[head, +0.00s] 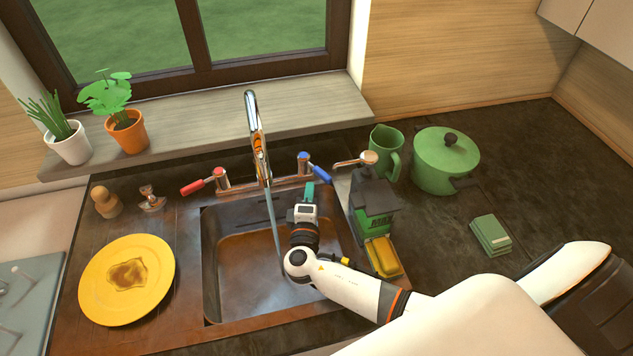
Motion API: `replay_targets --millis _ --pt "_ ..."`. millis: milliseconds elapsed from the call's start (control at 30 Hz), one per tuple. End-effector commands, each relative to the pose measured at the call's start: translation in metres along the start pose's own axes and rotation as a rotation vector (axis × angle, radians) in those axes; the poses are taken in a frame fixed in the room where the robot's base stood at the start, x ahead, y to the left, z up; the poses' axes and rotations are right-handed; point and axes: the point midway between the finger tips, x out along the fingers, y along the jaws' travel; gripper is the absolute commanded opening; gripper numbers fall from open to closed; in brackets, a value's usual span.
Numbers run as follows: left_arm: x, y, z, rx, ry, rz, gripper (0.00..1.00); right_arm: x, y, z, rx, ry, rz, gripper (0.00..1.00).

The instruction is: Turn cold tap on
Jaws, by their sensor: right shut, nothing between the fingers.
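The chrome tap (254,120) stands behind the sink, with its spout over the basin. Its cold handle (320,173) is blue, on the right side, and points right and slightly toward me. The red hot handle (193,187) is on the left and points left. A thin bluish streak, like running water (272,222), drops from the spout into the sink (225,285). My right gripper (309,190) is over the back right of the basin, shut and empty, its teal tips just below the blue handle. I cannot tell whether they touch it. My left gripper is out of view.
Right of the sink stand a dark green box (372,196) and a yellow sponge (383,255). A green jug (385,150) and a lidded pot (444,160) are behind. A yellow plate (150,295) lies left. Potted plants (128,135) stand on the sill.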

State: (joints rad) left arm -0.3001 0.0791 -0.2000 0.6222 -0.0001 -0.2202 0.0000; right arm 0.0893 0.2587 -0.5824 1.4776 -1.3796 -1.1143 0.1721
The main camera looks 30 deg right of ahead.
Motion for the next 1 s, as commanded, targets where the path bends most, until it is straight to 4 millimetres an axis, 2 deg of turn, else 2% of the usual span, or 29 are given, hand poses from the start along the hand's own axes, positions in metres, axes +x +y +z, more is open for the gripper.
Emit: replay_targets --millis 33,267,600,800,1000 --pt "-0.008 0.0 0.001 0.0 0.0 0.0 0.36 0.005 -0.004 -0.005 -0.003 0.001 -0.001 0.0" --pt "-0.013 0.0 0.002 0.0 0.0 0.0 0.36 0.015 -0.001 -0.016 0.001 0.0 0.001 0.0" --pt "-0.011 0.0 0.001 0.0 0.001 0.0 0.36 0.016 0.001 -0.017 0.001 0.0 0.001 0.0" --pt "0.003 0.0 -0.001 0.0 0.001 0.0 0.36 0.025 0.003 -0.029 0.001 0.001 -0.001 0.0" --pt "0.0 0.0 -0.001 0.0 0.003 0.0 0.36 0.026 0.0 -0.03 0.001 0.0 0.0 0.0"
